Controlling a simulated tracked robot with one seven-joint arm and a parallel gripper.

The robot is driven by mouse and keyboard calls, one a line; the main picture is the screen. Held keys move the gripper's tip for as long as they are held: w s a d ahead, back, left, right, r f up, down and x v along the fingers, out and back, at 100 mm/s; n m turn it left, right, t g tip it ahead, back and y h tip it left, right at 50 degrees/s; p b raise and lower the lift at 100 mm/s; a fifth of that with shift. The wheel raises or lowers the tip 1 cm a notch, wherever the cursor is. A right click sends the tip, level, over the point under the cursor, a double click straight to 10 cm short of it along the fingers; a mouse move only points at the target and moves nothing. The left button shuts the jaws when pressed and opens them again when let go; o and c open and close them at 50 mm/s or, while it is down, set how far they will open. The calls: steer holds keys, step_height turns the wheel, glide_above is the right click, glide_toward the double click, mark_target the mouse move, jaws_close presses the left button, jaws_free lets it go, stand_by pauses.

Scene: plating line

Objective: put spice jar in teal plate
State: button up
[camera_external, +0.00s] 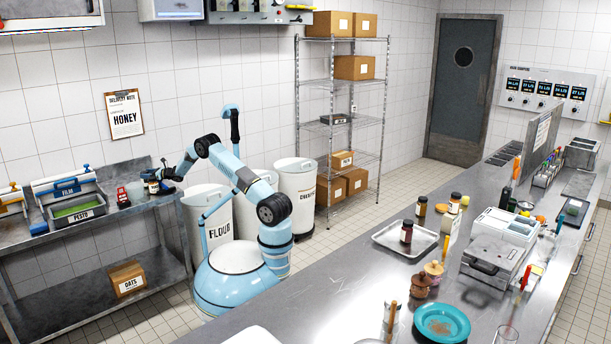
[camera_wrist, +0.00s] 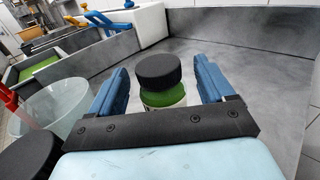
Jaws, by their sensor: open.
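A jar with a black lid and green contents (camera_wrist: 163,82) stands on the left steel bench, between the two blue fingers of my gripper (camera_wrist: 160,88). The fingers are open, with gaps visible on both sides of the jar. In the external view my gripper (camera_external: 157,180) is low over the right part of that bench, and the jar is small and partly hidden there. The teal plate (camera_external: 442,322) lies on the front right counter, far from my gripper; it looks empty.
Beside the jar are a clear cup (camera_wrist: 52,108) and another black lid (camera_wrist: 30,156). A pesto tray (camera_external: 78,212) is farther left on the bench.

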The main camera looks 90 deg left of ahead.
steer(key=shift+w, duration=0.9)
